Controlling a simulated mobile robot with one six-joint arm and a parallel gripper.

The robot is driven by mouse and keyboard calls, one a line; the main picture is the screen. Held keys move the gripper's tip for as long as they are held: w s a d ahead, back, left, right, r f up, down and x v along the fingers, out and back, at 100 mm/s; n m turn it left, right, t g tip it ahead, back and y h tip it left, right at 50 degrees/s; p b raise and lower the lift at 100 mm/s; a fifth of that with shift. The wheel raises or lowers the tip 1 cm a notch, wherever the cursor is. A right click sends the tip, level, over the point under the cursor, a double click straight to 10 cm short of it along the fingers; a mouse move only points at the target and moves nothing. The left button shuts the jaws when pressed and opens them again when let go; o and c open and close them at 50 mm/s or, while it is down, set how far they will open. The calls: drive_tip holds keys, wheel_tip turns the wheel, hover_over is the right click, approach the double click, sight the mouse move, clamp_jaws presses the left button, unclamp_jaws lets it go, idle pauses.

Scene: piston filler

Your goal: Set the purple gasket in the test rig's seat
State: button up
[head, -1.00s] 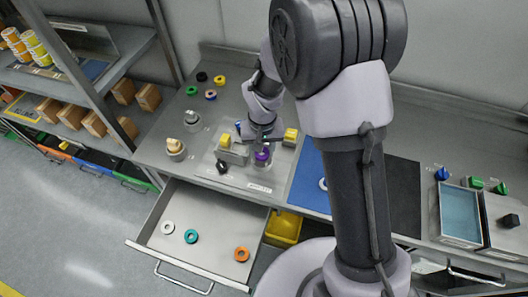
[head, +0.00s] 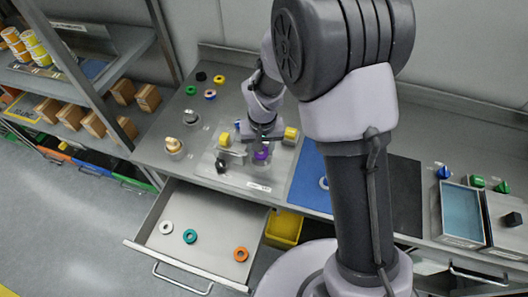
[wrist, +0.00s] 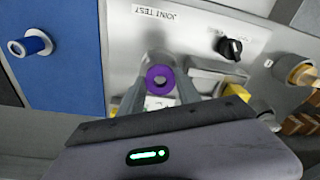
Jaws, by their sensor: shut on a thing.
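The purple gasket (head: 261,155) is at the test rig (head: 233,178), a grey plate labelled "JOINT TEST" in the wrist view. My gripper (head: 261,146) is shut on the gasket, which shows as a ring between the fingertips in the wrist view (wrist: 160,80). A grey rounded part of the rig shows just behind the ring. The seat is mostly hidden by the gasket and fingers. I cannot tell whether the gasket touches it or hovers just above.
A black knob (wrist: 230,48) and yellow-ended clamps (head: 291,135) stand close around my gripper. The open drawer (head: 205,258) below holds white, teal and orange rings.

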sight(264, 164)
drive_tip(key=shift+g, duration=0.5)
drive_tip(key=f, duration=0.1)
drive_tip(key=s+f, duration=0.1)
drive_tip(key=f, duration=0.1)
drive_tip(key=s+d+f, duration=0.1)
drive_tip(key=shift+s+f, duration=0.2)
drive_tip(key=shift+f, duration=0.05)
drive_tip(key=o, duration=1.2)
drive_tip(key=shift+c, duration=0.8)
drive_tip(key=shift+o, duration=0.9)
drive_tip(key=shift+w+a+r+p, duration=0.1)
drive_tip(key=shift+r+p, duration=0.25)
drive_tip(key=shift+r, duration=0.15)
drive_tip(key=shift+w+a+r+p, duration=0.1)
drive_tip(key=shift+r+p, duration=0.25)
drive_tip(key=shift+r, duration=0.1)
drive_tip(key=shift+w+a+r+p, duration=0.15)
drive_tip(key=shift+w+r+p, duration=0.3)
drive_tip(key=shift+r+p, duration=0.2)
drive_tip(key=shift+w+a+r+p, duration=0.1)
drive_tip(key=shift+w+r+p, duration=0.3)
drive_tip(key=shift+r+p, duration=0.2)
drive_tip(key=shift+o, duration=0.2)
drive_tip(key=r+p, duration=0.1)
drive_tip(key=r, duration=0.1)
drive_tip(key=r+p, duration=0.2)
drive_tip(key=shift+w+r, duration=0.2)
drive_tip(key=shift+r, duration=0.2)
